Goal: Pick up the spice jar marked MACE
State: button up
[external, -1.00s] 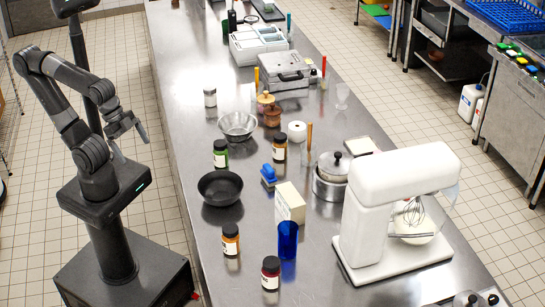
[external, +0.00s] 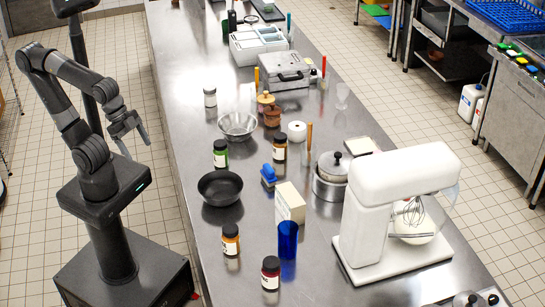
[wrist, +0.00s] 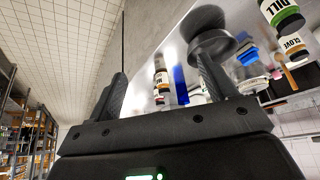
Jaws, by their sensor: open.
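Several spice jars stand upright on the steel counter. An orange jar (external: 230,240) and a dark red jar (external: 270,273) are at the near left, by a blue cup (external: 287,240). A green jar (external: 220,154), a brown jar (external: 279,150) and a pale jar (external: 210,97) are farther back. In the wrist view, one green jar reads DILL (wrist: 283,15) and one brown jar reads CLOVE (wrist: 294,48). A jar (wrist: 161,85) between the fingers has a label too small to read, so I cannot tell which is MACE. My gripper (external: 138,130) is open and empty, left of the counter.
A black bowl (external: 220,188) and a metal bowl (external: 238,126) sit along the counter's left side. A white box (external: 290,204), a lidded pot (external: 330,180) and a white mixer (external: 395,215) stand to the right.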

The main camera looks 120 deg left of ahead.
jog(key=w+r, duration=0.2)
jog(key=w, duration=0.9)
jog(key=g, duration=0.1)
send_over(227, 226)
jog(key=s, duration=0.2)
notch_tip(227, 226, down, 9)
jog(key=x, duration=0.5)
jog(key=shift+s+f, duration=0.1)
jog(key=shift+f, duration=0.2)
jog(key=x, duration=0.5)
jog(key=shift+s+f, duration=0.15)
jog(key=shift+s, duration=0.1)
jog(key=c, duration=1.2)
